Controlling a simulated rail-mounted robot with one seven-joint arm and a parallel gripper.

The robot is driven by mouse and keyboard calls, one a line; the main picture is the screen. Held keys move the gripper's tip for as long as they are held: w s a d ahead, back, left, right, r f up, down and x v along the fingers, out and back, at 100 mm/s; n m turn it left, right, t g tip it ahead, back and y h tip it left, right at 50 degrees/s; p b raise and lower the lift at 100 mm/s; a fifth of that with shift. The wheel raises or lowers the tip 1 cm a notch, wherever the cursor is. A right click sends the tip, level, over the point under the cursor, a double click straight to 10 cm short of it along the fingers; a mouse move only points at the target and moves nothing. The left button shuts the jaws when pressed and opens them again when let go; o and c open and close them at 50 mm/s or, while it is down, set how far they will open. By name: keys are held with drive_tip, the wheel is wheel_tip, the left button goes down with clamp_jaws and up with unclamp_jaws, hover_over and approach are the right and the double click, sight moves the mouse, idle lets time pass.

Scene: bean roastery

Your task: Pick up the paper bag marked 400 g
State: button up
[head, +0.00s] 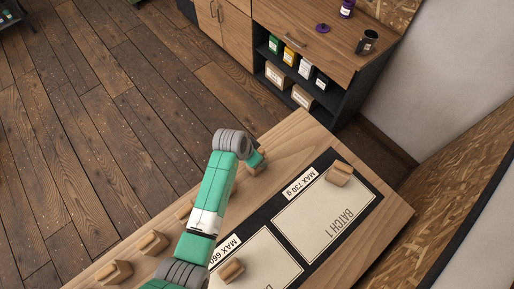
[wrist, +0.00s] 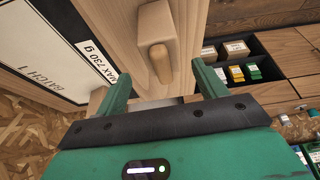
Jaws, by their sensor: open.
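Several small tan paper bags with rolled tops stand on the wooden table; no weight mark on any bag is readable, so I cannot tell which is the 400 g one. My gripper (wrist: 161,72) is open, its two green fingers apart. One tan bag (wrist: 154,22) is ahead of it, in line with the gap between the fingers. In the head view my gripper (head: 258,160) is at the table's far edge, partly hiding a bag there. Other bags stand at the left edge (head: 153,242), at the lower left (head: 115,272) and partly behind my arm (head: 184,210).
A mat marked BATCH 1, MAX 730 g (head: 318,222) holds one bag (head: 340,173). A second mat (head: 256,262), its label partly hidden, holds another bag (head: 230,270). A shelf cabinet (head: 330,100) with boxes stands beyond the table; wooden floor lies left.

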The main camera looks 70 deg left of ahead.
sight(254, 172)
drive_tip(key=x, duration=0.5)
drive_tip(key=shift+w+a, duration=0.2)
drive_tip(key=shift+r, duration=0.1)
drive_tip(key=c, duration=1.3)
